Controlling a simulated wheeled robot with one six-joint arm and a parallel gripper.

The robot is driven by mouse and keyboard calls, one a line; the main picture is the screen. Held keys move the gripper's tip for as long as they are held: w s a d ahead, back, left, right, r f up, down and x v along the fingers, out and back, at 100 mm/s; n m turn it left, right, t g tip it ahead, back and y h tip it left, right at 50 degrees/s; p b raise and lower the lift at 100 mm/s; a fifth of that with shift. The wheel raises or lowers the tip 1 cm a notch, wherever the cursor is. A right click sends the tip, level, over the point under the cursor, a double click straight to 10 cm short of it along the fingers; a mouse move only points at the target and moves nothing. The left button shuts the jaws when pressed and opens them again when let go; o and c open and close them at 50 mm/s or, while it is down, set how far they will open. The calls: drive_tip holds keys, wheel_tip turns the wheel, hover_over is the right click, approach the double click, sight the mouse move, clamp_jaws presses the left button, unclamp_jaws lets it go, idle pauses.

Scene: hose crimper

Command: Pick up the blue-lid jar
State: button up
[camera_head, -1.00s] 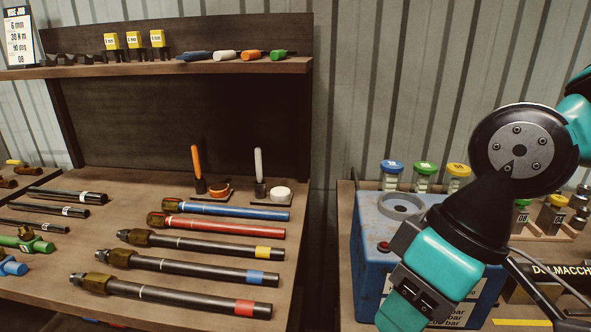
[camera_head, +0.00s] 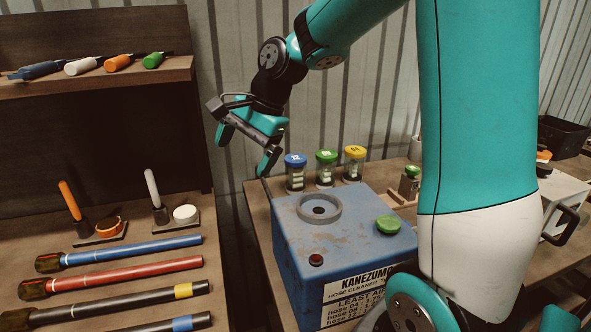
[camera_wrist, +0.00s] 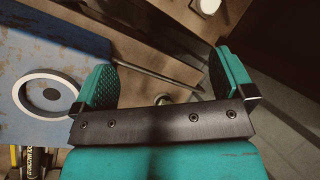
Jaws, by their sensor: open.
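The blue-lid jar (camera_head: 296,175) stands upright at the back of the right-hand bench, a clear jar with pale contents. It is the leftmost of a row of three, left of a green-lid jar (camera_head: 326,170) and a yellow-lid jar (camera_head: 354,165). My gripper (camera_head: 242,160) is open and empty, in the air to the left of the blue-lid jar and apart from it. In the wrist view my open gripper (camera_wrist: 162,72) has nothing between its fingers. I cannot make out the blue-lid jar there.
The corrugated wall (camera_head: 240,60) is close behind. A shelf unit (camera_head: 95,130) stands left, with hoses below.

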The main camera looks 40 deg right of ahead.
drive_tip(key=w+d+m+t+p, duration=0.1)
drive_tip(key=w+d+m, duration=0.3)
drive_tip(key=d+m, duration=0.5)
drive_tip(key=m+t+h+p, duration=0.1)
drive_tip(key=m+h+p, duration=0.1)
drive_tip(key=m, duration=0.7)
approach(296, 158)
drive_tip(key=x, duration=0.2)
drive_tip(key=p+x, duration=0.1)
drive_tip(key=x, duration=0.4)
drive_tip(key=shift+d+f, duration=0.1)
drive_tip(key=shift+d, duration=0.15)
drive_tip(key=x, duration=0.1)
drive_tip(key=p+x, duration=0.2)
drive_tip(key=x, duration=0.1)
drive_tip(key=shift+a, duration=0.3)
drive_tip(key=shift+w+f, duration=0.2)
drive_tip(key=shift+f, duration=0.3)
drive_tip(key=shift+c, duration=0.2)
drive_tip(key=c, duration=1.1)
